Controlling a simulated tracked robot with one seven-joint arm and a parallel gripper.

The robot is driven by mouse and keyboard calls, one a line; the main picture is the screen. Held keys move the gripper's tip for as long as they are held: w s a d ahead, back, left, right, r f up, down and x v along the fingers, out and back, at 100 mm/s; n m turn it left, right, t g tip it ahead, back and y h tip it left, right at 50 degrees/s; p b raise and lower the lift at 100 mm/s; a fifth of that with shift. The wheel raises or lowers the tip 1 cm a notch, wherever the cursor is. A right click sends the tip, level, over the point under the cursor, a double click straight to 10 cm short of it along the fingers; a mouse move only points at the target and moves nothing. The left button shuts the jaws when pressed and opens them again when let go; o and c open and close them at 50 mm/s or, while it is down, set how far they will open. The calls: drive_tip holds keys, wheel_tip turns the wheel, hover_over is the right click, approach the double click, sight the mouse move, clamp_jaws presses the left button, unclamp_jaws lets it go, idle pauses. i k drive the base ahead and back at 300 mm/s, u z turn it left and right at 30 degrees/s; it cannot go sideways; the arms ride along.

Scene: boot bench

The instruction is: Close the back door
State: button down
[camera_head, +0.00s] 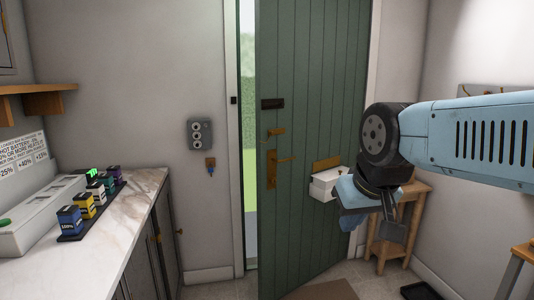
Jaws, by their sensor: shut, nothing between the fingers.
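The green plank back door (315,90) stands ajar, with its right side by the frame and its left edge swung into the room. A bright gap (249,130) along its left edge shows greenery outside. A brass lever handle (273,168) is near that left edge. A brass letter plate and a white box (323,184) are on the door's lower right part. My gripper (352,222) is shut and empty, in front of the door's lower right part, to the right of the handle. Whether it touches the door cannot be told.
A marble-topped counter (130,205) with several coloured batteries (85,205) is on the left. A wooden stool (400,225) is at right. A mat (320,290) lies before the door.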

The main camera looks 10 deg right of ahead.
sight(312, 56)
drive_tip(key=z, duration=0.2)
drive_tip(key=i, duration=1.4)
drive_tip(key=z, duration=0.25)
